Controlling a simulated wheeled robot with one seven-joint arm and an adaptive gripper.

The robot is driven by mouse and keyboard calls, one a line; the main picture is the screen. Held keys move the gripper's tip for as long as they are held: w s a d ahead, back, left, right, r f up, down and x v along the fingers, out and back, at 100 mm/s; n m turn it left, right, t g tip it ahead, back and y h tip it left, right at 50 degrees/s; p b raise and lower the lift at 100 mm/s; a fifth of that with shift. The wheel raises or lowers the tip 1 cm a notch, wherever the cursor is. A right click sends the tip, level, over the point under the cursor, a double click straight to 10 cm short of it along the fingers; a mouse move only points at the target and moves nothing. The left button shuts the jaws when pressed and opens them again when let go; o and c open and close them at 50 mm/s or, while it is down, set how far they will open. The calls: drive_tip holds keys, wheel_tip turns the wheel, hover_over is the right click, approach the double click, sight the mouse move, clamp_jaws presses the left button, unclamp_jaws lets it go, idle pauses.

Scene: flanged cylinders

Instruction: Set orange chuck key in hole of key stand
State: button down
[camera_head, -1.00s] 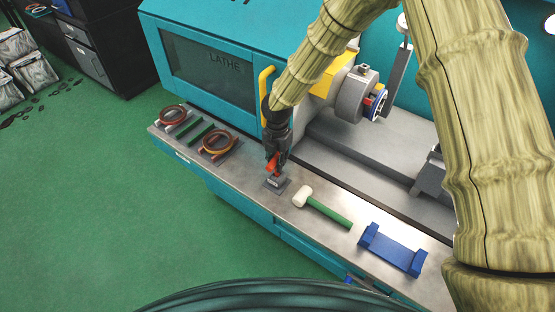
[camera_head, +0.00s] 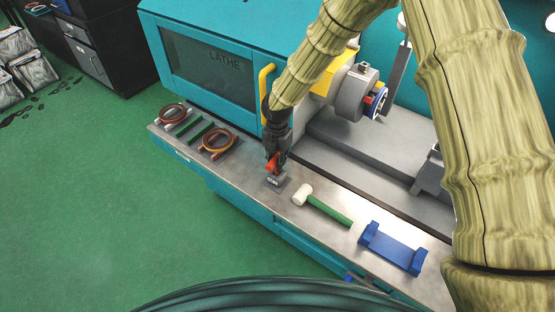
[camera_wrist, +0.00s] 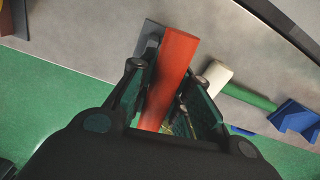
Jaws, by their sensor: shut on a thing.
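The orange chuck key (camera_head: 272,162) is in my gripper (camera_head: 276,154), directly above the grey key stand (camera_head: 275,182) on the bench top. The wrist view shows the key's orange bar (camera_wrist: 178,55) between the two fingers of my gripper (camera_wrist: 174,72), which is shut on it. A dark grey part of the stand (camera_wrist: 150,40) shows beside and behind the bar. The key's lower end and the stand's hole are hidden, so I cannot tell whether the key is inside the hole or only against the stand.
A white-headed mallet with a green handle (camera_head: 328,210) lies right of the stand, then a blue bracket (camera_head: 392,248). The lathe (camera_head: 205,65) rises behind the narrow bench.

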drive_tip(key=shift+f, duration=0.3)
drive_tip(key=c, duration=1.3)
unclamp_jaws()
drive_tip(key=shift+o, duration=0.2)
wheel_tip(320, 180, up, 12)
drive_tip(key=shift+w+r, duration=0.1)
drive_tip(key=shift+d, duration=0.1)
